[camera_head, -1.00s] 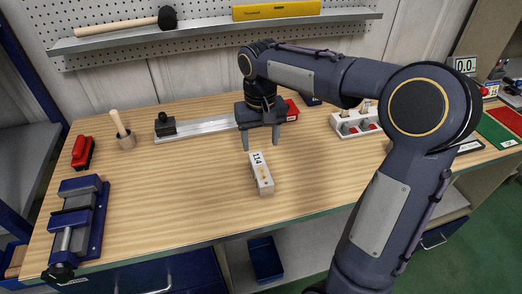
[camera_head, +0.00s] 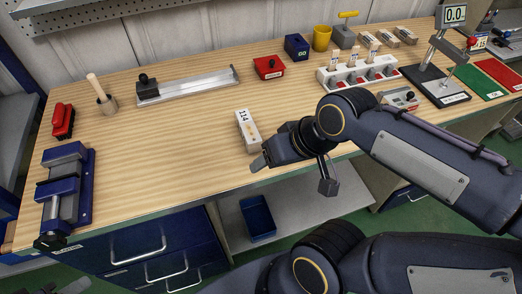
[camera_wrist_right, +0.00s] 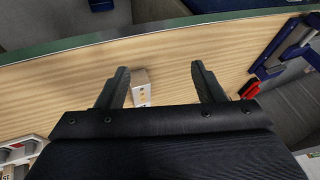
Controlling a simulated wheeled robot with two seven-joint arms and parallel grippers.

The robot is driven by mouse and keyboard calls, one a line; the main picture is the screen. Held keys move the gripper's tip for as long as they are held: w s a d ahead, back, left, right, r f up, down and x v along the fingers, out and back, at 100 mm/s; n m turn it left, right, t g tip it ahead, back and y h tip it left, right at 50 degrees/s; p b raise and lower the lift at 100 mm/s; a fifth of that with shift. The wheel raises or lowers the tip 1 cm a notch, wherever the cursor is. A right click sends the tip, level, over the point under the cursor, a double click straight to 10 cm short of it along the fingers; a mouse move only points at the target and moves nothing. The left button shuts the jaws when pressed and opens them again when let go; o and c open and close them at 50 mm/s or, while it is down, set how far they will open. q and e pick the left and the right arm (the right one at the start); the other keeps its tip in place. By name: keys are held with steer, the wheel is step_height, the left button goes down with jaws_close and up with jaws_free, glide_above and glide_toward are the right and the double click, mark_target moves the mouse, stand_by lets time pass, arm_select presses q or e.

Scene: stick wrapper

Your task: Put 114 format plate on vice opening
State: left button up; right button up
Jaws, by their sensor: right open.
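The 114 format plate (camera_head: 248,131), a pale block with a printed number on top, lies on the bench near its front edge. My right gripper (camera_head: 293,174) is open and empty, tilted, just to the right of the plate's near end. In the right wrist view the plate (camera_wrist_right: 140,87) shows beyond the open fingers (camera_wrist_right: 158,83), closer to the left finger; I cannot tell if they touch. The blue vice (camera_head: 66,190) stands at the bench's left front corner, with its jaws visible.
A red stapler-like tool (camera_head: 63,121), a wooden handle in a holder (camera_head: 104,98) and a metal rail (camera_head: 190,86) stand behind the vice. A red box (camera_head: 268,67) and a white rack (camera_head: 358,74) are further right. The bench between plate and vice is clear.

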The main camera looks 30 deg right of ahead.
mark_target(248, 125)
steer(key=w+d+h+b, duration=0.1)
steer(key=w, duration=0.3)
steer(key=w+d+h+b, duration=0.1)
steer(key=w, duration=0.4)
steer(key=w+d+h+b, duration=0.1)
steer(key=w, duration=0.4)
steer(key=shift+w+f+m+g+h+b, duration=0.25)
steer(key=shift+f+m+g+h+b, duration=0.05)
steer(key=shift+f+m+g+h, duration=0.1)
steer(key=shift+w+f, duration=0.15)
steer(key=shift+w, duration=0.2)
steer(key=x, duration=0.7)
steer(key=shift+d+f, duration=0.1)
steer(key=shift+d, duration=0.2)
steer(key=shift+w, duration=0.1)
jaws_close()
